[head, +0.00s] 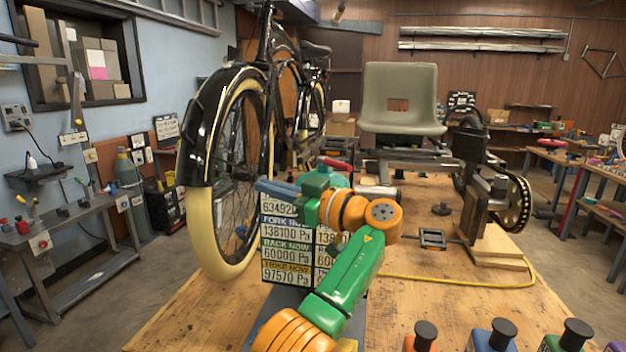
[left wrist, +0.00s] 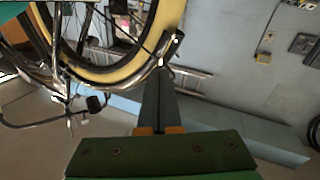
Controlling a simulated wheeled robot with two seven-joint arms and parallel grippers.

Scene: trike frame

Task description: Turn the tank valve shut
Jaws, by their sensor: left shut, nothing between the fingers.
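My left gripper (head: 262,186) is in the middle of the head view, its fingers pointing left in front of the bicycle's wheel. It is shut and empty; the closed fingers also show in the left wrist view (left wrist: 160,80). A small red handle (head: 337,163) shows just behind my left wrist; my arm hides what it sits on, and I cannot tell if it is the tank valve. A grey-green cylinder (head: 128,172) stands far left by the wall, too small to make out a valve. My right gripper is not in view.
A black bicycle with a cream-tyred wheel (head: 213,240) stands left of my arm. A board with pressure readings (head: 287,245) is behind my forearm. A grey-green seat (head: 400,97) and a yellow cable (head: 470,283) are on the wooden bench (head: 190,310).

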